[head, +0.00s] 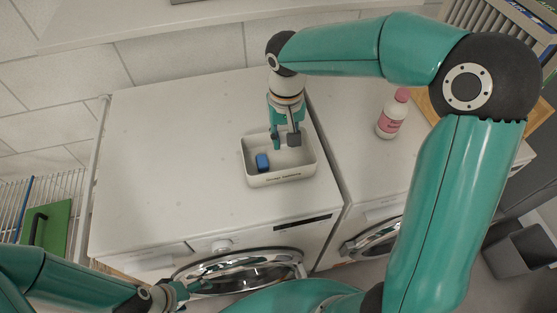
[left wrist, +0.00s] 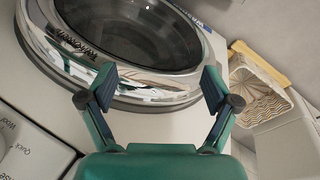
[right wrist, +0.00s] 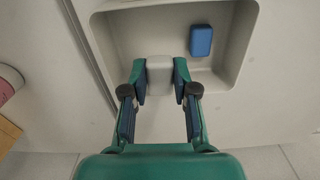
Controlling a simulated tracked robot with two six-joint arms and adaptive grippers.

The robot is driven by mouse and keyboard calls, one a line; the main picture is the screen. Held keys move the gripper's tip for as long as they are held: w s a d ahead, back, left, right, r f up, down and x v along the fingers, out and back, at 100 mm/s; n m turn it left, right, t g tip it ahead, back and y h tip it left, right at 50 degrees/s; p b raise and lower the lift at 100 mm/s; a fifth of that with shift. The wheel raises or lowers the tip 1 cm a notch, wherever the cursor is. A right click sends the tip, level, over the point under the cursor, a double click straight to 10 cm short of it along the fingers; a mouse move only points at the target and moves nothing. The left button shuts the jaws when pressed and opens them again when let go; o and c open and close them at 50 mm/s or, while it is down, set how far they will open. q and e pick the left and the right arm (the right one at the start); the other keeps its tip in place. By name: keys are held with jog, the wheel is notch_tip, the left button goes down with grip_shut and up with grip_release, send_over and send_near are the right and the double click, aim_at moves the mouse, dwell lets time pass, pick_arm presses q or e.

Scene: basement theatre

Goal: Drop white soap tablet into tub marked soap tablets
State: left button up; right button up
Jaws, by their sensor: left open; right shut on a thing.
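The white tub (head: 280,178) stands on top of the left washing machine, with small dark lettering on its front that is too small to read surely. A blue tablet (head: 262,162) lies inside it; it also shows in the right wrist view (right wrist: 201,40). My right gripper (head: 285,141) points down over the tub. In the right wrist view it is shut on a white soap tablet (right wrist: 160,74), held over the tub's inside. My left gripper (left wrist: 158,88) is open and empty in front of a washing machine's round door; in the head view its fingers are barely seen.
A bottle with a pink cap and label (head: 391,118) stands on the right machine. The left machine's top (head: 170,150) is clear left of the tub. A wire rack with a green board (head: 46,232) is at far left. A grey bin (head: 520,255) stands at lower right.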

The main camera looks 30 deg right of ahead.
jog(key=shift+s+f, duration=0.1)
jog(key=shift+f, duration=0.55)
jog(key=o, duration=1.1)
jog(key=shift+c, duration=0.2)
jog(key=shift+r, duration=0.1)
notch_tip(320, 180, up, 12)
